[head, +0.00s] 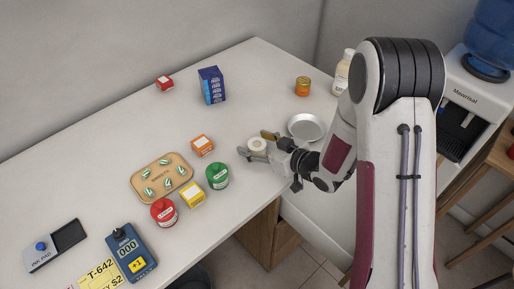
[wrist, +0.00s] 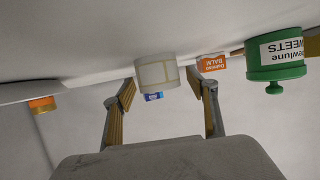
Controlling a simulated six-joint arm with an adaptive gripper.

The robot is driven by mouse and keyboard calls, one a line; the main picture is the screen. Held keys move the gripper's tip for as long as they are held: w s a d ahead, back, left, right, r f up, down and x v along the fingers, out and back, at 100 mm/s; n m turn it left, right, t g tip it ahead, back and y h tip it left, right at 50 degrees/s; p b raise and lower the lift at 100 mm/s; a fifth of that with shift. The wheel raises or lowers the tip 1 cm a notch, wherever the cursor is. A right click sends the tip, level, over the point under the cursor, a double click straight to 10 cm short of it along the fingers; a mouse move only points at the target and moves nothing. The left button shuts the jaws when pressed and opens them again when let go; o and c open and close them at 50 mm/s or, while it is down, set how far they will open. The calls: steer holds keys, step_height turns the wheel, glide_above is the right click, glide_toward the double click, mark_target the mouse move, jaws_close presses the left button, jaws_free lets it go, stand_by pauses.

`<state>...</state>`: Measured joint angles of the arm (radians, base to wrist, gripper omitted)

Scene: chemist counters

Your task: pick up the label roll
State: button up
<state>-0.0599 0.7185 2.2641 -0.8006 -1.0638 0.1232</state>
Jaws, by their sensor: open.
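The label roll (head: 257,146) is a small pale cylinder standing on the white counter in the head view. In the wrist view the label roll (wrist: 156,74) shows its pale side, marked off in label-like panels, between and beyond my fingertips. My gripper (head: 262,145) is open around or just short of the roll; it reaches in from the right, low over the counter. In the wrist view my gripper (wrist: 160,88) has its two fingers spread, with one on each side of the roll. I cannot tell whether a finger touches it.
A green tin (head: 217,176) stands left of my gripper, and an orange box (head: 202,145) lies beyond it. A yellow box (head: 192,194), red tin (head: 164,212) and tablet board (head: 158,187) are further left.

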mark_target(256, 143)
steer(key=c, duration=1.2)
steer(key=shift+c, duration=0.2)
steer(key=shift+r, duration=0.15)
steer(key=shift+r, duration=4.9)
